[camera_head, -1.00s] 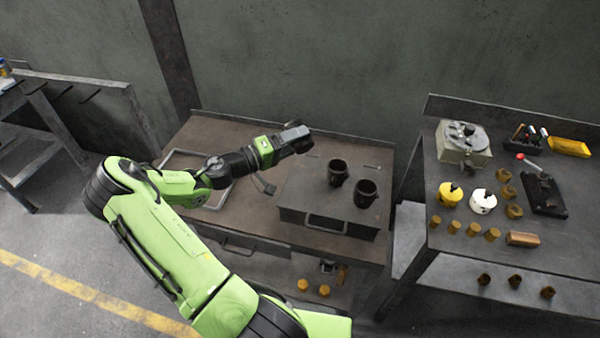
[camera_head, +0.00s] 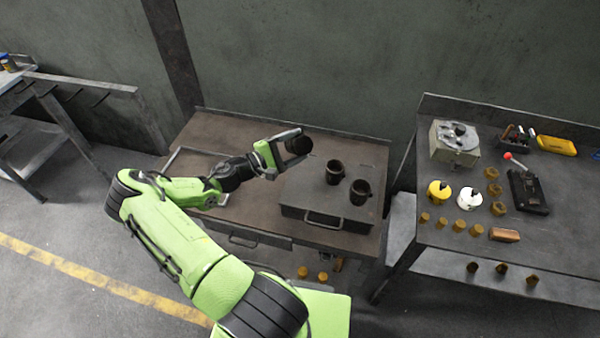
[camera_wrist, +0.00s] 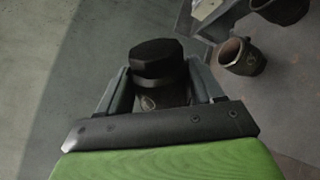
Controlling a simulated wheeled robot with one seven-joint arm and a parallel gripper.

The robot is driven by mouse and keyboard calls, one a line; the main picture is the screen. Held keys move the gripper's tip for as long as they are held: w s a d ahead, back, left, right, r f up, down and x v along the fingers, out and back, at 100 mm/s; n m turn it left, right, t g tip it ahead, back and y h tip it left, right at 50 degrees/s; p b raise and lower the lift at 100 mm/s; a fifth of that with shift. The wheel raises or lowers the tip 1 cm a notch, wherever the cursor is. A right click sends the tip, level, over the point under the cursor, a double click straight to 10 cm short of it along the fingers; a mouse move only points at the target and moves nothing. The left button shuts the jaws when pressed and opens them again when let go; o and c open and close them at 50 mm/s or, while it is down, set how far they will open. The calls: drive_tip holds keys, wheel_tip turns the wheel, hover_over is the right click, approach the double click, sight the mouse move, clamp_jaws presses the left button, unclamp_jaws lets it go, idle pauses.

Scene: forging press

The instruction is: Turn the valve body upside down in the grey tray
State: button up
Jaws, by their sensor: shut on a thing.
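My gripper (camera_head: 292,142) is shut on a dark valve body (camera_head: 300,146), held in the air above the back of the brown workbench. In the wrist view the valve body (camera_wrist: 157,62) sits between the two fingers, with a black many-sided end facing up in the picture and a small round mark on its side. The grey tray (camera_head: 176,158) lies flat on the left part of the bench, to the left of my gripper. My arm covers part of it, and what shows of its inside looks empty.
Two similar dark bodies (camera_head: 334,171) and (camera_head: 360,191) stand on a flat grey case (camera_head: 318,205) with a handle, right of the tray. A second bench (camera_head: 460,258) at the right holds several brass parts and tools. A wall stands close behind.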

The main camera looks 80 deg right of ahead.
drive_tip(key=shift+r+n+p, duration=0.35)
drive_tip(key=shift+r+n, duration=0.05)
drive_tip(key=shift+n, duration=0.4)
drive_tip(key=shift+f+n, duration=0.3)
drive_tip(key=shift+r+n+p, duration=0.2)
drive_tip(key=shift+n+p, duration=0.4)
drive_tip(key=shift+n, duration=0.3)
drive_tip(key=n+p, duration=0.2)
drive_tip(key=n, duration=0.2)
drive_tip(key=shift+r, duration=0.15)
drive_tip(key=shift+n+p, duration=0.7)
drive_tip(key=shift+n, duration=0.4)
drive_tip(key=shift+f+n+b, duration=0.3)
drive_tip(key=shift+n, duration=0.2)
